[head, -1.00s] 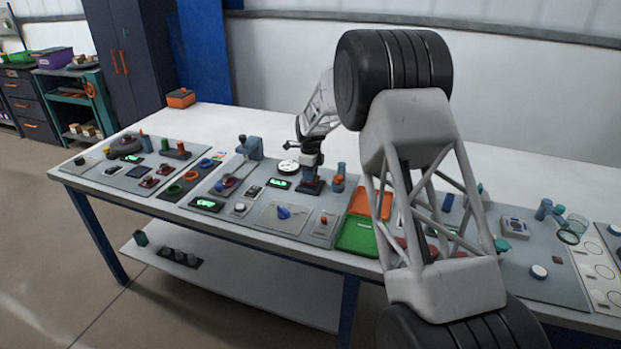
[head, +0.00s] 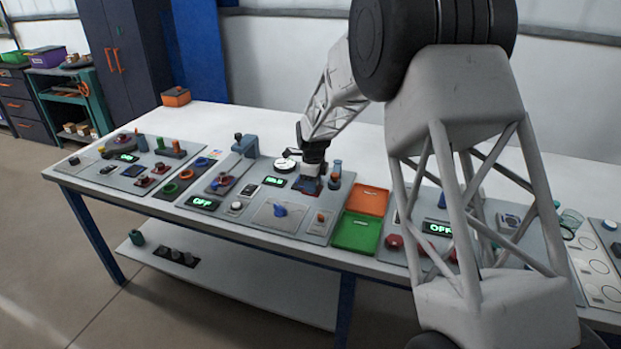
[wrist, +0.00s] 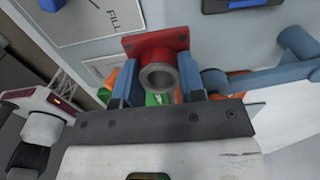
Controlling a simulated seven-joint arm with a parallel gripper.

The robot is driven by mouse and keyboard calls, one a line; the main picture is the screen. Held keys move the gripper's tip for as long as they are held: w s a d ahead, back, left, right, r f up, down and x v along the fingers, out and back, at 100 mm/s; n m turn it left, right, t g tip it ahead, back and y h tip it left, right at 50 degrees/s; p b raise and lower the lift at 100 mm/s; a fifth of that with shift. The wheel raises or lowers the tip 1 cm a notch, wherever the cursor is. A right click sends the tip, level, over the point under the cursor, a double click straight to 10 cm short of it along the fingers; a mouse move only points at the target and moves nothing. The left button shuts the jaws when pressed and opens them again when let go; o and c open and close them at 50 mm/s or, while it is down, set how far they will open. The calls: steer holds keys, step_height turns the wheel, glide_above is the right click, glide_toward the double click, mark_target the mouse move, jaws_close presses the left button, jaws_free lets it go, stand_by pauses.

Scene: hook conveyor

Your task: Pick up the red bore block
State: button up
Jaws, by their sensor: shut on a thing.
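The red bore block (wrist: 155,43) shows in the wrist view, a red plate with a grey ring-shaped bore at its front. My gripper (wrist: 156,88) has its two blue fingers on either side of the block, shut on it. In the head view my gripper (head: 312,168) points down at the middle panel, over a small dark blue base. The block is too small and too covered there to make out clearly. I cannot tell whether it is clear of the panel.
An orange tray (head: 368,199) and a green tray (head: 356,234) lie right of the gripper. A blue upright fixture (head: 245,146) stands to its left, and a blue cylinder (head: 336,170) stands close on its right.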

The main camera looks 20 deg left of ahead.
steer(key=shift+s+d+r, duration=0.1)
steer(key=shift+s+d, duration=0.3)
steer(key=shift+s, duration=0.25)
steer(key=shift+s+d+r, duration=0.1)
steer(key=shift+s+d, duration=0.3)
steer(key=shift+s, duration=0.25)
steer(key=shift+s+d+r, duration=0.1)
steer(key=shift+s+d, duration=0.3)
steer(key=shift+s, duration=0.25)
steer(key=shift+d, duration=0.1)
steer(key=m, duration=0.2)
glide_above(356, 237)
steer(key=shift+d+r, duration=0.1)
steer(key=shift+r, duration=0.05)
steer(key=shift+f, duration=3)
steer(key=shift+f, duration=0.6)
stand_by(1.3)
